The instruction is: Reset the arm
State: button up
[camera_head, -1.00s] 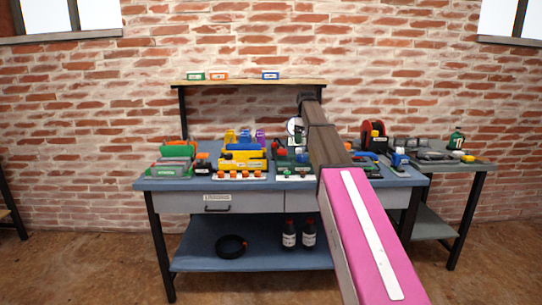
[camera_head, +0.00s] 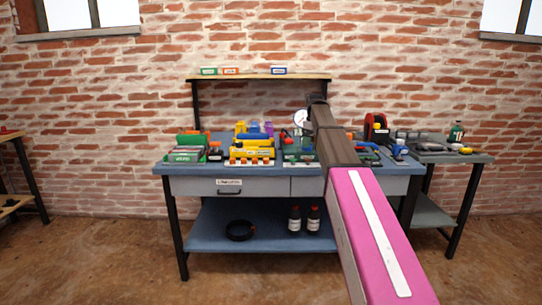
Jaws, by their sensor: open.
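My arm reaches forward from the lower right, with a pink link nearest me and a brown link beyond it. It ends in a dark joint that shows against the brick wall, above the workbench (camera_head: 262,188) in the picture. My gripper is not visible; the arm's own links seem to hide it. I see nothing held by the arm.
A side table (camera_head: 465,158) stands right. The floor (camera_head: 100,265) at front left is clear.

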jog(key=s+f+m, duration=0.8)
jog(key=s+f, duration=2.8)
jog(key=f, duration=0.2)
jog(key=shift+f+m, duration=0.3)
jog(key=shift+m, duration=0.1)
jog(key=shift+s, duration=0.1)
